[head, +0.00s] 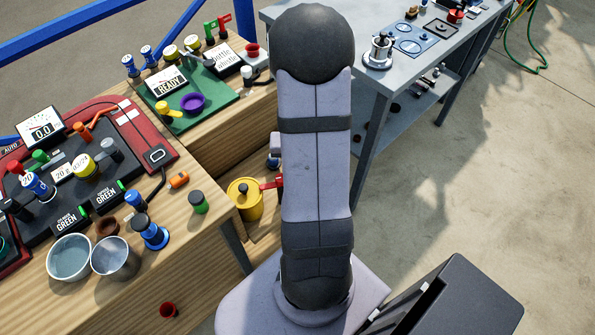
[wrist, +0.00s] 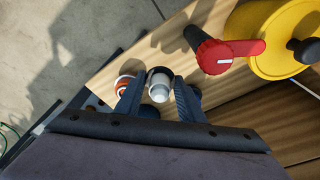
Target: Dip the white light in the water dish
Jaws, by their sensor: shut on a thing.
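My gripper (wrist: 160,95) is shut on the white light (wrist: 159,86), a small pale, rounded piece with a dark ring around its top, in the wrist view. In the head view my own arm hides the fingertips and the light. The likely water dish is a white round bowl (head: 69,261) with a grey-blue inside, on the wooden bench at the lower left. A grey metallic cup (head: 115,262) stands right beside it. Neither vessel shows in the wrist view, and the gripper is well to the right of them.
A blue-based piece (head: 150,235) and a green cylinder (head: 198,202) stand right of the cup. Red and green panels (head: 205,112) crowd the bench. The bench front is mostly clear.

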